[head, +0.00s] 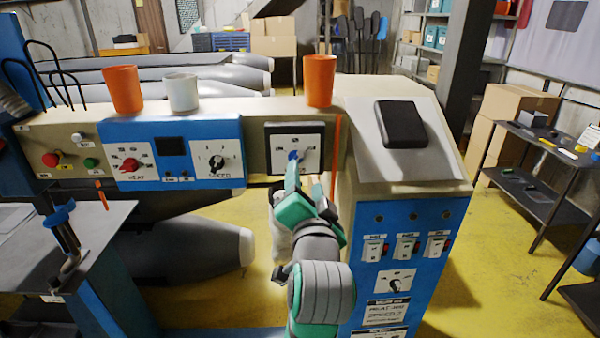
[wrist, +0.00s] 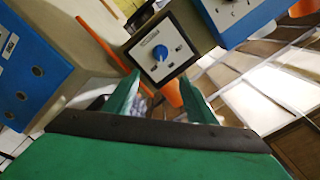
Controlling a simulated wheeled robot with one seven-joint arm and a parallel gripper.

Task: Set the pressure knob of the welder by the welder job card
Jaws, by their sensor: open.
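The pressure knob is a small blue knob (head: 293,156) on a white dial plate (head: 312,142) with a dark frame, on the welder's beige front beam. In the wrist view the blue knob (wrist: 161,53) lies ahead, just above the gap between my fingertips. My gripper (head: 292,176) has green fingers pointing at the dial and hides its lower part in the head view. In the wrist view my gripper (wrist: 160,78) is open and empty. A white printed card (head: 387,311) is on the blue cabinet front; its small text is too blurred to read surely.
A blue panel (head: 130,128) with heat and speed knobs is left of the dial. Orange cups (head: 320,80) and a white cup (head: 181,92) stand on the beam. The blue cabinet (head: 427,215) with switches is close to my arm's right. Yellow floor (head: 500,290) is free farther right.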

